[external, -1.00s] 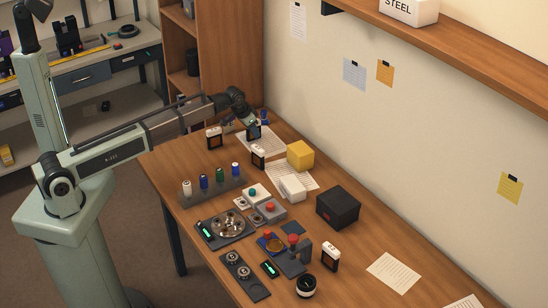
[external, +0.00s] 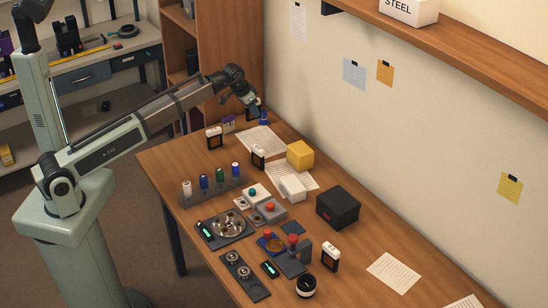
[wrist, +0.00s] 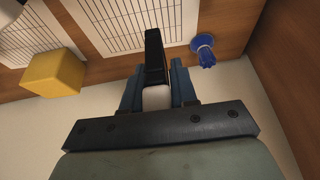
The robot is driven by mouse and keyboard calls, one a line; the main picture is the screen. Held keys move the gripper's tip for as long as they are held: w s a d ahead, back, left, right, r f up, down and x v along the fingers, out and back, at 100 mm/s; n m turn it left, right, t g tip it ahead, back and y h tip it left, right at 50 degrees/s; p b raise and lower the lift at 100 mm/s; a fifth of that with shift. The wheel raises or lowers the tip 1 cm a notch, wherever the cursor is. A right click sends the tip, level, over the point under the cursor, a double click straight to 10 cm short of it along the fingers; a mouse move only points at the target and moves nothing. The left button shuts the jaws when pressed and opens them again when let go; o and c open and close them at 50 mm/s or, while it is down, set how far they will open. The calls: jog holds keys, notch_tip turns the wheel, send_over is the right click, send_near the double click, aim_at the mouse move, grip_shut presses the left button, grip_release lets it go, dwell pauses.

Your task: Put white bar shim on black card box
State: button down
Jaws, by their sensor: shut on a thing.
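My gripper (external: 252,104) is raised above the far end of the table in the external view. In the wrist view, its two blue-grey fingers (wrist: 157,76) are shut on a small piece with a white near end and a black bar-like part, which I take as the white bar shim (wrist: 155,97). In the external view the held piece is small and mostly hidden by the gripper. The black card box (external: 338,207) stands on the table near the wall, well away from my gripper; its top looks bare.
A yellow box (external: 300,155) and a white box (external: 292,188) stand between my gripper and the black box. Black-framed pieces with white tops stand around, one at the far left (external: 214,138). A blue knob-like thing (wrist: 203,50) is near my gripper. Printed sheets lie nearby.

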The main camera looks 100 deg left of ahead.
jog(key=w+d+r+m+h, duration=0.15)
jog(key=w+d+m, duration=0.25)
jog(key=w+d, duration=1.4)
notch_tip(320, 180, up, 6)
send_over(344, 199)
jog(key=s, duration=0.2)
jog(key=shift+t, duration=0.5)
jog(key=shift+d+f, duration=0.2)
jog(key=shift+f, duration=2.1)
jog(key=shift+d+f, duration=0.15)
jog(key=shift+f, duration=2.15)
jog(key=shift+f, duration=0.15)
jog(key=c, duration=0.9)
grip_release()
